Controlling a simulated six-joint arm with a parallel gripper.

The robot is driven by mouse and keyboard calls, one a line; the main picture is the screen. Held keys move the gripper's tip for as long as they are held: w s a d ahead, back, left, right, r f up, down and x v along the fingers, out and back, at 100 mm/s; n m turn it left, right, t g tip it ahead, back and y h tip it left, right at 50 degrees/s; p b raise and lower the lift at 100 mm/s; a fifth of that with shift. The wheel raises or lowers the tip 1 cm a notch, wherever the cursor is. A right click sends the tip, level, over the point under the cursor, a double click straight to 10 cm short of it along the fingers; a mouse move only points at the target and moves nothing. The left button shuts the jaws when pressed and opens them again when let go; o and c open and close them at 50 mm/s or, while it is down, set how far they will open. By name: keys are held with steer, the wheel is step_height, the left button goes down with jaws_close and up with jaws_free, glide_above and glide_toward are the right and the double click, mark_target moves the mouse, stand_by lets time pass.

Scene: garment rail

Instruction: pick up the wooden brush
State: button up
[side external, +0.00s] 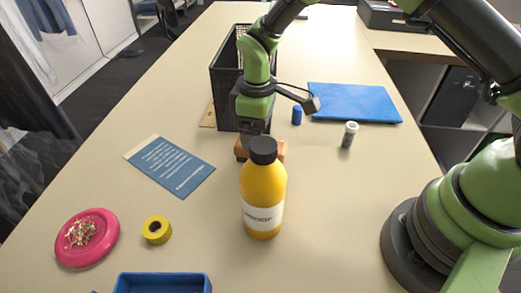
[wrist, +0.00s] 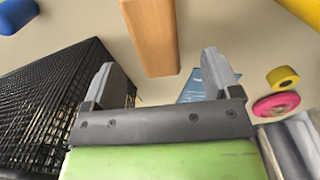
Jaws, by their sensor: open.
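The wooden brush (wrist: 153,35) shows as an orange-brown block in the wrist view, running from the top edge down to between and beyond the fingertips. No bristles are visible. In the side view the brush (side external: 241,151) lies on the table, partly hidden behind the yellow bottle (side external: 262,205). My gripper (side external: 254,129) is right above it, pointing down. In the wrist view my gripper (wrist: 163,72) is open, with one finger on each side and nothing held. I cannot tell the exact height gap.
A black mesh basket (side external: 224,90) stands close beside my gripper. A blue cylinder (side external: 297,115), grey cylinder (side external: 349,134) and blue folder (side external: 354,102) lie right. A blue card (side external: 170,166), yellow tape roll (side external: 156,230), pink dish (side external: 87,255) and blue tray (side external: 162,281) are left and front.

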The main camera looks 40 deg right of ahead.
mark_target(242, 156)
steer(key=f, duration=0.6)
steer(key=shift+s+d+f, duration=0.1)
steer(key=shift+d+f, duration=0.2)
steer(key=shift+f, duration=0.05)
steer(key=c, duration=1)
